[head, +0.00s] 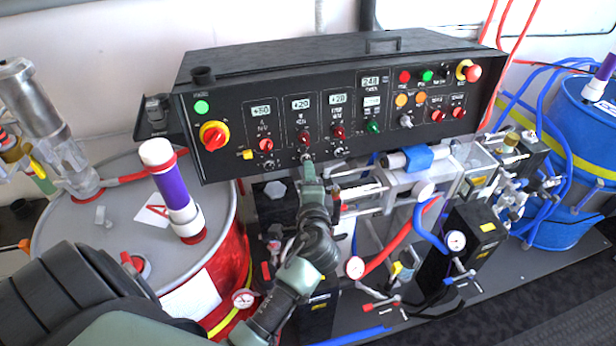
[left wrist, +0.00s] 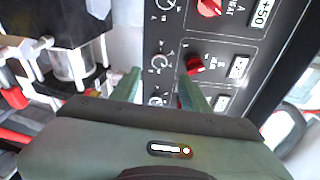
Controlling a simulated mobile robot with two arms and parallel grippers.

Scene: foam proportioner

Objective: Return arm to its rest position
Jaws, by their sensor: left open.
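My left arm comes in from the lower left of the head view, and its gripper (head: 309,166) is at the lower edge of the black control panel (head: 240,106), below the +20 display. In the left wrist view the two green fingers of my left gripper (left wrist: 160,84) are apart, in front of the panel. A red knob (left wrist: 195,64) shows just beyond the right fingertip. A bit of red shows beside the same finger, mostly hidden. I see nothing held between the fingers. Whether the fingers touch the panel I cannot tell. My right gripper is not in view.
A red drum (head: 236,262) with a purple and white cylinder (head: 178,196) stands left. Hoses, gauges (head: 355,267) and valves crowd the space below the panel. A blue drum (head: 590,130) stands right. A yellow-red rotary switch (head: 213,136) is on the panel's left.

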